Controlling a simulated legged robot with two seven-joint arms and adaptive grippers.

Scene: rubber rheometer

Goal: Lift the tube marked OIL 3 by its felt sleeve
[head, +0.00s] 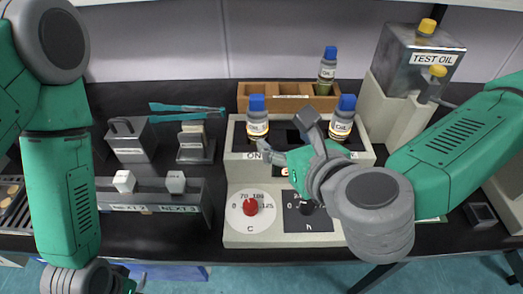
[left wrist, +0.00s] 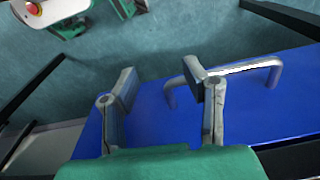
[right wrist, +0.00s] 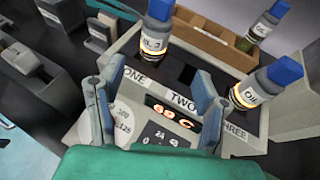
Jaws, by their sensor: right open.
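A blue-capped tube (head: 257,117) stands upright at the position marked ONE on the heater block. In the right wrist view its label, partly cut off, reads like OIL 3 (right wrist: 155,38). It has a grey band under the cap and a pale label; I cannot tell which part is felt. A similar tube (head: 341,118) stands at THREE, also in the right wrist view (right wrist: 262,88). My right gripper (head: 289,135) is open and empty above the block, between the two tubes. My left gripper (left wrist: 163,88) is open and empty near a blue drawer's handle (left wrist: 225,70).
A wooden rack (head: 285,90) behind the block holds another blue-capped tube (head: 327,68). A TEST OIL can (head: 415,52) stands at the back right. The block's front (head: 285,240) carries dials.

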